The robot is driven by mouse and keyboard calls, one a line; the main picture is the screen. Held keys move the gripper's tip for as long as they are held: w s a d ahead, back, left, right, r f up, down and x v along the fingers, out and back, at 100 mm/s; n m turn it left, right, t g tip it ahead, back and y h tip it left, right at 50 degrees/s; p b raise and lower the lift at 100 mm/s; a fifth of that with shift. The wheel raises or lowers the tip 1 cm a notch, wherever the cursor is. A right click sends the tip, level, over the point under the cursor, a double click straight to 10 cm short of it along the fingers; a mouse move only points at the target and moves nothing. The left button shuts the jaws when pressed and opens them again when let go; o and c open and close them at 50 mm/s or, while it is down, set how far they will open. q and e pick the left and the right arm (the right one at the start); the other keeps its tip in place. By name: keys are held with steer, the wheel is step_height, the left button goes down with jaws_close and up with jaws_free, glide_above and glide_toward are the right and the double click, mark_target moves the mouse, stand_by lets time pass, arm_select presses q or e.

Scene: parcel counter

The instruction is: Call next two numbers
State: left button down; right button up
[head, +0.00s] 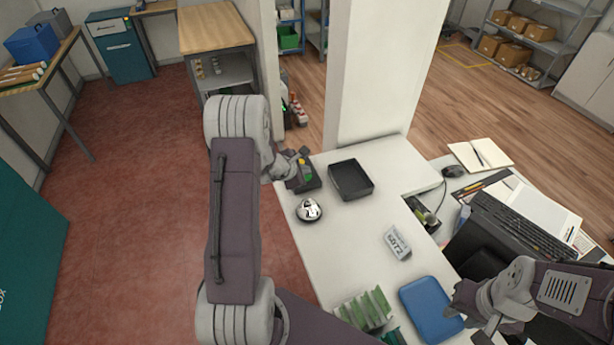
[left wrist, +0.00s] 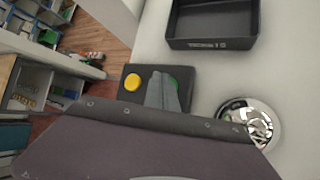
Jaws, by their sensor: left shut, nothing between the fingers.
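A small dark button box (head: 300,186) stands at the left edge of the white counter, with a yellow and a green button on top. In the left wrist view the yellow button (left wrist: 132,82) is clear, and the green button (left wrist: 174,82) is mostly hidden behind my fingers. My left gripper (head: 302,158) is shut and empty, its fingertips over the box at the green button. I cannot tell whether they touch it. My right gripper (head: 488,334) is low at the right, partly cut off, and its jaws are unclear.
A black tray (head: 351,194) and a silver bell (head: 309,210) stand close to the box. A small sign (head: 397,242), a blue pad (head: 431,308) and green-white packets (head: 366,309) are nearer. A white pillar (head: 372,80) rises behind the tray.

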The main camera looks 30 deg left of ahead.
arm_select(q)
steer(key=shift+r, duration=0.15)
step_height(320, 180, up, 6)
steer(key=p, duration=0.3)
stand_by(0.4)
stand_by(0.5)
